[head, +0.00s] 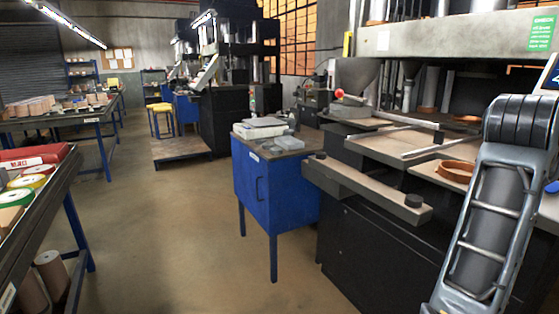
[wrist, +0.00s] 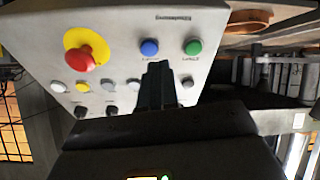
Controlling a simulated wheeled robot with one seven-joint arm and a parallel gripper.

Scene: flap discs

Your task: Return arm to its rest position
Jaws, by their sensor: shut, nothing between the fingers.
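My gripper (wrist: 157,70) shows in the wrist view as dark fingers shut together with nothing between them. Its tips lie over a pale grey control panel (wrist: 215,18), just below and between a blue button (wrist: 149,47) and a green button (wrist: 193,46). I cannot tell whether the tips touch the panel. In the head view only a grey link of my arm (head: 490,215) shows, raised at the right; my gripper is out of that picture.
The panel has a red stop knob (wrist: 87,57) on a yellow ring and several small buttons. In the head view, a black press (head: 380,250) stands at right, beside a blue cabinet (head: 262,190). A bench (head: 40,225) stands at left. The floor between is clear.

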